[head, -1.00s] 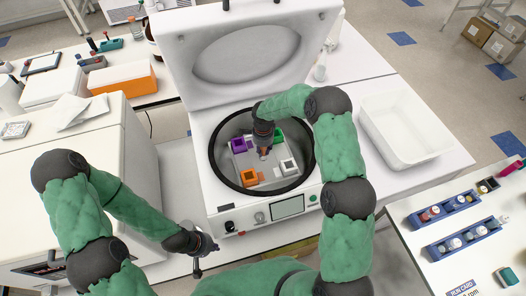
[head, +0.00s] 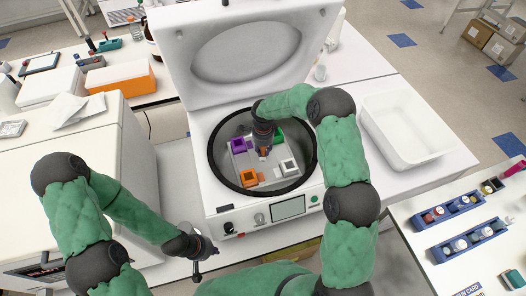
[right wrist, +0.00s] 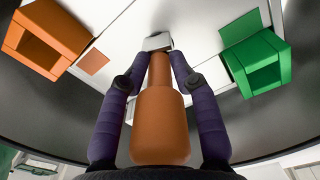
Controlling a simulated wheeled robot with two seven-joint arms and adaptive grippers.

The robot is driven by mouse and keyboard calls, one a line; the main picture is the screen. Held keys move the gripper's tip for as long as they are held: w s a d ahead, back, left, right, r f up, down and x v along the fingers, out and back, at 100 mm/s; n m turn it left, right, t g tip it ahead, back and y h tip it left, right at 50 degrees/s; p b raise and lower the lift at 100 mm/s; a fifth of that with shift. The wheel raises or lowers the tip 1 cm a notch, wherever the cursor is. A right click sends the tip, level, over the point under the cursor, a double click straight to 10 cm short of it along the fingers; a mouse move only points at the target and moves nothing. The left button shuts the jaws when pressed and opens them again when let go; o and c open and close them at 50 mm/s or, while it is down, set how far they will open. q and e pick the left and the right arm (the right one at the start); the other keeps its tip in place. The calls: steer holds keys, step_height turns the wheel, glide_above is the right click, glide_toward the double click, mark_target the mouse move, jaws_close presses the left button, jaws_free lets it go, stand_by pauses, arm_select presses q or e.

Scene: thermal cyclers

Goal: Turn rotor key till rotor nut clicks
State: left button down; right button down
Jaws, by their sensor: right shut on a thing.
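My right gripper (head: 264,150) reaches down into the open centrifuge bowl, over the middle of the rotor (head: 268,178). In the right wrist view its two purple fingers (right wrist: 159,82) are shut on the orange handle of the rotor key (right wrist: 161,120). The key's far end meets a small light-grey block (right wrist: 157,41), seemingly the rotor nut. The handle hides the lower shaft, so I cannot tell how the key sits on it. My left gripper (head: 205,262) is at the centrifuge's front left, fingers apart and empty.
The rotor carries purple (head: 238,145), orange (head: 248,178), white (head: 288,166) and green (right wrist: 258,62) buckets around the key. The bowl's dark rim (head: 213,160) encloses my right gripper. The raised lid (head: 240,50) stands behind. A white tray (head: 405,130) is at right.

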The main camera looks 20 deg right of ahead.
steer(key=c, duration=0.8)
jaws_free()
steer(key=shift+m, duration=0.3)
steer(key=shift+c, duration=0.2)
